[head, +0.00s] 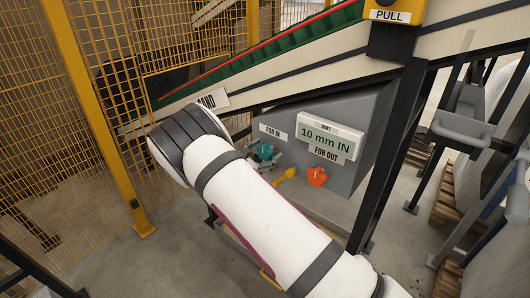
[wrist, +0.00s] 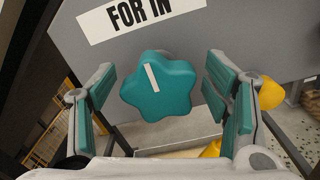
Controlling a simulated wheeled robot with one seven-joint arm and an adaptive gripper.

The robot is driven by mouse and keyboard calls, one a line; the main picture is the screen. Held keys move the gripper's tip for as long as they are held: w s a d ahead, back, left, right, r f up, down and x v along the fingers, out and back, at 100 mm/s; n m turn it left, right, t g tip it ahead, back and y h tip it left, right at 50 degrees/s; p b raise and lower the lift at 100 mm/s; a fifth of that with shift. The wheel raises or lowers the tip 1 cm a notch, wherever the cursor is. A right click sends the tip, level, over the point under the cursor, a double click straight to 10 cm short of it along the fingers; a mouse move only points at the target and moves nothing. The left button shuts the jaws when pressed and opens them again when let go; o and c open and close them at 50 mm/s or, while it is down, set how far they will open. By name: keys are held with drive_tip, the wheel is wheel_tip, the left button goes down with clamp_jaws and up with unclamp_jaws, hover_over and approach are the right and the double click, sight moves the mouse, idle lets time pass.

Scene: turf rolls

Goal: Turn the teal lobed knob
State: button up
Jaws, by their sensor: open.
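The teal lobed knob (wrist: 159,92) shows large in the wrist view, with a white pointer line tilted slightly left of upright. It sits on the grey box face below the "FOR IN" label (wrist: 139,14). My gripper (wrist: 165,95) is open, with teal-padded fingers to the left and right of the knob; I see no contact. In the head view the knob (head: 264,151) is small and partly hidden by my gripper and arm.
The grey box (head: 355,115) carries a display reading "10 mm IN" (head: 328,138) and a "FOR OUT" label. An orange knob (head: 316,176) and a yellow handle (head: 286,174) are to the right of the teal knob. A yellow mesh fence (head: 50,120) stands left.

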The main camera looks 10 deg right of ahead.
drive_tip(key=c, duration=1.2)
drive_tip(key=shift+o, duration=0.2)
drive_tip(key=shift+m, duration=0.3)
